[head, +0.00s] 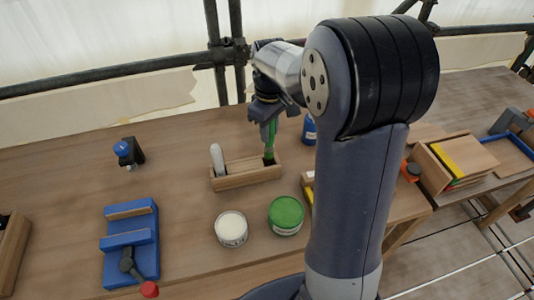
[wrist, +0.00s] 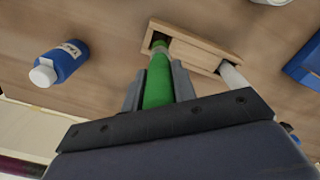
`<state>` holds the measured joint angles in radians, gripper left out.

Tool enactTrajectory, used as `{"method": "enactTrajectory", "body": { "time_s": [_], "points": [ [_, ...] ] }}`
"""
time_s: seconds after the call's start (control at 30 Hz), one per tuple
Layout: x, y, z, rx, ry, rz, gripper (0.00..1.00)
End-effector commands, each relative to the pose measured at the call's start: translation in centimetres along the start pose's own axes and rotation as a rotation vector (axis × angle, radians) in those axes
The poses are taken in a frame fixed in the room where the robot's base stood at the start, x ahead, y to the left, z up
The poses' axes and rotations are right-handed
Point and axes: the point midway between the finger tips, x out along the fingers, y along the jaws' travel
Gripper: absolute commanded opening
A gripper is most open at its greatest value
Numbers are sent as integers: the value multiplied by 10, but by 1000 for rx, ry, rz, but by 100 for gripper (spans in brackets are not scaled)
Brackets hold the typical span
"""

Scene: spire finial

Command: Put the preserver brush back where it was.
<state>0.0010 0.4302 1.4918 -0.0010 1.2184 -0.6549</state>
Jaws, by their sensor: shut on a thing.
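My gripper (head: 268,118) is shut on the green-handled brush (head: 270,138), which points down. The green handle also shows between the jaws in the wrist view (wrist: 158,82). The wooden holder (head: 246,181) stands on the bench below. The brush's lower end is at the holder's right-hand slot in the head view. In the wrist view this end overlaps the slot in the holder (wrist: 206,52). I cannot tell how deep the tip reaches. A white-handled tool (head: 217,157) stands in the holder's left end.
A white-topped tin (head: 231,229) and a green-topped tin (head: 286,215) stand in front of the holder. A blue bottle (head: 309,130) stands behind right, partly hidden by my arm. A blue clamp-like fixture (head: 131,245) is front left. The bench left of the holder is mostly clear.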

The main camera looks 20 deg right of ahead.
Motion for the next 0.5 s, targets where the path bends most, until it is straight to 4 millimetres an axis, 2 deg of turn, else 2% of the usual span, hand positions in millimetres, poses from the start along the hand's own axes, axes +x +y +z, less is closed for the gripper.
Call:
{"method": "enactTrajectory", "body": {
  "time_s": [0.1,0.27,0.5],
  "points": [
    [23,-1,1,0,-4,-3,3],
    [39,0,0,0,-2,-2,3],
    [71,-1,0,0,-3,-4,3]
  ]
}}
